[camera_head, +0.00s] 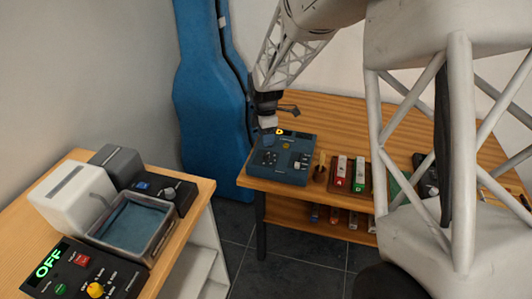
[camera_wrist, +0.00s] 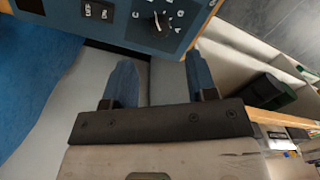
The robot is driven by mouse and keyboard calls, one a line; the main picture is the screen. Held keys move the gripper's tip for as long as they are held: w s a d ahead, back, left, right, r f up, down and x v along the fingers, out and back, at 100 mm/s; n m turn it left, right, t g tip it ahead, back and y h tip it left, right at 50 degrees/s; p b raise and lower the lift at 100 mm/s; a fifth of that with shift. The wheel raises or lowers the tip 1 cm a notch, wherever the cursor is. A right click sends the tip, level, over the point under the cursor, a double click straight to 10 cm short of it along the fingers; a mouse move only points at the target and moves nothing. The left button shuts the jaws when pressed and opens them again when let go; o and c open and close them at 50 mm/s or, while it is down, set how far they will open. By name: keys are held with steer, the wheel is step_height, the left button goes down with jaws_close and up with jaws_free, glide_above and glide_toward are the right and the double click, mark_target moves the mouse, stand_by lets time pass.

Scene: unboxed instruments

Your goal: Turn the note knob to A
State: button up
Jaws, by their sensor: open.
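The blue instrument box (camera_head: 283,160) sits on the near left corner of the wooden table. A small lit amber character, which looks like a D, shows on its display (camera_head: 279,131). The black note knob (camera_wrist: 158,22) shows at the top of the wrist view, ringed by small white letters; its exact setting is too small to tell.
Several small red, white and green devices (camera_head: 350,173) stand right of the box. A blue instrument case (camera_head: 208,90) leans by the wall behind. A second table at left holds a tray (camera_head: 160,250) and a box reading OFF (camera_head: 75,272). Dark floor separates the tables.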

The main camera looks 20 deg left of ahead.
mark_target(266, 154)
steer(key=shift+s+d+f, duration=0.1)
steer(key=shift+f, duration=3.75)
steer(key=shift+c, duration=0.3)
steer(key=c, duration=0.9)
steer(key=shift+o, duration=0.2)
